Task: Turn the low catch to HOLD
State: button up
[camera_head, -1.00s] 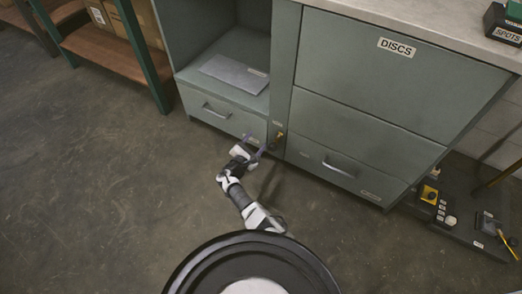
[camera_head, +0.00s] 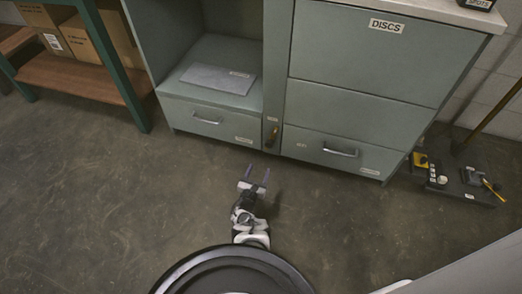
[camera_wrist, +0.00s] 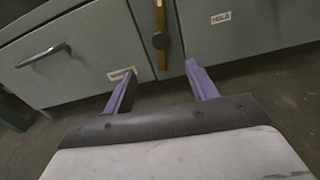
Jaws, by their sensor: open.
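The low catch (camera_head: 272,135) is a small brass-coloured lever on the narrow post between the left drawer and the right cabinet. My gripper (camera_head: 257,168) is open and empty, in front of the post and apart from the catch. In the wrist view its two purple fingers (camera_wrist: 159,72) spread to either side below the knob.
The left drawer (camera_head: 206,118) and the lower right drawer (camera_head: 340,153) are shut, each with a bar handle. A green shelf unit with boxes (camera_head: 88,41) stands at left. A dark platform (camera_head: 467,180) with small items lies at right. The floor around my arm is clear.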

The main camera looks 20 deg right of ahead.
aim_at(268, 146)
jog(key=b+x, duration=0.4)
jog(key=x, duration=0.2)
jog(key=b+x, duration=0.5)
jog(key=x, duration=0.1)
jog(key=shift+w+d+f, duration=0.1)
jog(key=shift+d+f, duration=0.1)
jog(key=shift+w+d+r+b, duration=0.2)
jog(key=shift+w+d+b, duration=0.2)
jog(key=shift+w+b, duration=0.15)
grip_shut()
